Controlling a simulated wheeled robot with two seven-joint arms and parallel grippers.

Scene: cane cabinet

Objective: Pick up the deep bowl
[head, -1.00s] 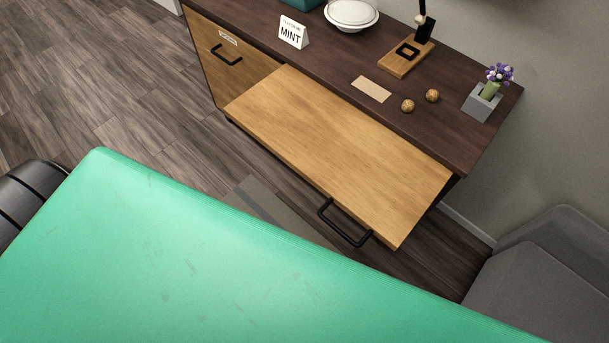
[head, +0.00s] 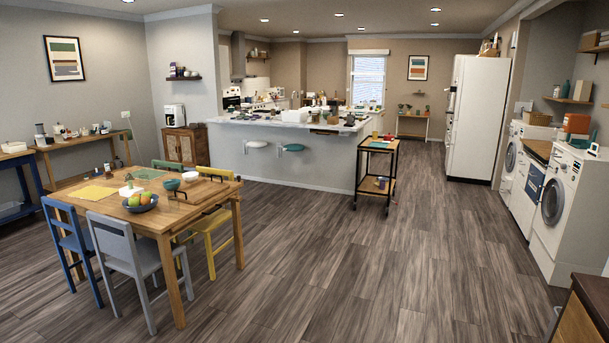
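I cannot tell for certain which thing is the deep bowl. A small teal bowl (head: 171,184) stands on the wooden dining table (head: 222,193) at left. A wider blue bowl (head: 140,207) holding fruit stands near the table's front corner. Other bowls on the far counters are too small to make out. Neither gripper shows in the head view.
Blue, grey and yellow chairs surround the table; the grey chair (head: 125,250) is nearest. A black cart (head: 377,175) stands by the island (head: 295,158). White washers (head: 562,215) line the right wall, with a dark-topped cabinet (head: 585,312) at lower right. The middle floor is clear.

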